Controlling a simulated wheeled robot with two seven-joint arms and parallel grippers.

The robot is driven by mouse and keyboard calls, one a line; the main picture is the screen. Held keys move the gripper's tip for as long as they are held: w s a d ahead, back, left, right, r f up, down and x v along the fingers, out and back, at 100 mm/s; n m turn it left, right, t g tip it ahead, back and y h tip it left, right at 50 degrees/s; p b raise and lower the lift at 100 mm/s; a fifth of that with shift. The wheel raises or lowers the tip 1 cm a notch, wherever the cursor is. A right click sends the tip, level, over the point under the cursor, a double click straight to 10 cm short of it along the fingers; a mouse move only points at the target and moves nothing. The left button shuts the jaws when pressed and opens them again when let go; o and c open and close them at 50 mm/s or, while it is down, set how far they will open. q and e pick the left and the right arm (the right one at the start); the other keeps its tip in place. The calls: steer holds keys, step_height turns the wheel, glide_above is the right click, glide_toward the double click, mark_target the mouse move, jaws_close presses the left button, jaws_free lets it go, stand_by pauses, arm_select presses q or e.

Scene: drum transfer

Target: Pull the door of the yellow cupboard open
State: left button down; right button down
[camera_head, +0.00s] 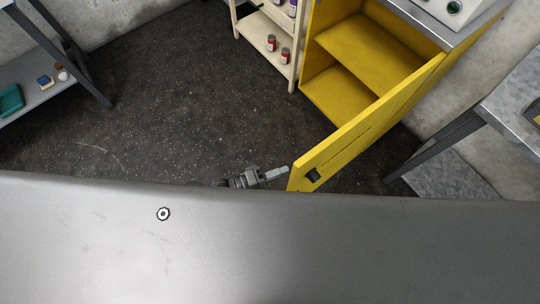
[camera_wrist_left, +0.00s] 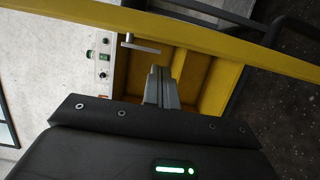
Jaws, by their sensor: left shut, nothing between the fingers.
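The yellow cupboard (camera_head: 350,45) stands at the upper right in the head view, with its shelf and inside showing. In the left wrist view the shut fingers (camera_wrist_left: 160,75) point toward the cupboard inside (camera_wrist_left: 215,80), and the yellow door (camera_wrist_left: 220,42) crosses the top. My right gripper is not in view.
A cream shelf rack (camera_head: 265,35) with several small bottles stands left of the cupboard. A grey table (camera_head: 515,115) is at the right, and a shelf unit (camera_head: 50,90) at the left. The dark floor (camera_head: 170,110) between is clear.

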arm_select(q)
steer(key=b+v, duration=0.1)
steer(key=v, duration=0.9)
steer(key=shift+a, duration=0.4)
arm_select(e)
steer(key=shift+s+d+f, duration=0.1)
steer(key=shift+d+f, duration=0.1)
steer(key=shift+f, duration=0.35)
arm_select(q)
steer(key=shift+s, duration=0.25)
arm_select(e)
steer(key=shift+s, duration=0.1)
